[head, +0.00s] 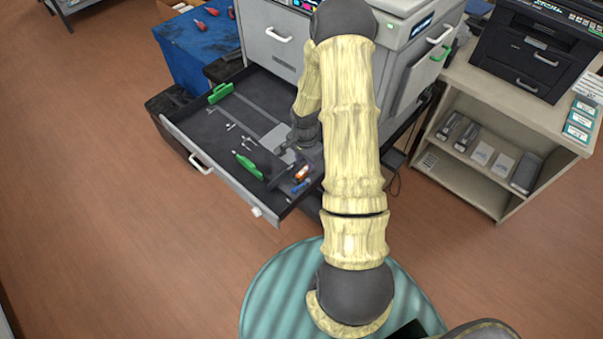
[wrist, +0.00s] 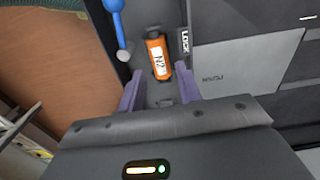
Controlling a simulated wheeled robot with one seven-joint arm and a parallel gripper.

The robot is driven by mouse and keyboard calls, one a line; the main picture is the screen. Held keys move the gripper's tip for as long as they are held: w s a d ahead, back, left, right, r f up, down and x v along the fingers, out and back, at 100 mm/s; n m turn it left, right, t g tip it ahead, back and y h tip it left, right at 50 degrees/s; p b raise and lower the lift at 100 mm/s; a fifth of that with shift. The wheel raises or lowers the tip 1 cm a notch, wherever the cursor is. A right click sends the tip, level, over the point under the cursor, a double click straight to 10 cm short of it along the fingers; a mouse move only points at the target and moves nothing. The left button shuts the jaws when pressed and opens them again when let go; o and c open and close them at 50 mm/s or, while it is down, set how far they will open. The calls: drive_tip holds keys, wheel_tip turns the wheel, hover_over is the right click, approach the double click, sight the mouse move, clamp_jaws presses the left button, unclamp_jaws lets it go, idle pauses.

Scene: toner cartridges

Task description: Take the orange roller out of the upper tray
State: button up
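The orange roller (wrist: 154,42) has a white label and dark ends. It lies in a narrow channel of the open dark tray (head: 205,125), and shows in the head view as a small orange spot (head: 302,173) near the tray's right front corner. My gripper (wrist: 159,88) is open, with its two purple fingers apart and nothing between them. In the wrist view the roller lies just ahead of the fingertips, roughly centred between them. In the head view my arm hides part of the tray's right side.
A blue-handled tool (wrist: 116,22) lies left of the roller; a "LOCK" label (wrist: 184,42) is close on its right. Green parts (head: 248,166) and small metal pieces lie in the tray. A shelf unit (head: 480,165) stands at right. Open floor lies at left.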

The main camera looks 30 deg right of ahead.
sight(305, 170)
drive_tip(key=shift+f+p, duration=0.3)
drive_tip(key=shift+f, duration=1.5)
drive_tip(key=shift+d, duration=0.1)
drive_tip(key=shift+s, duration=0.1)
drive_tip(key=c, duration=0.7)
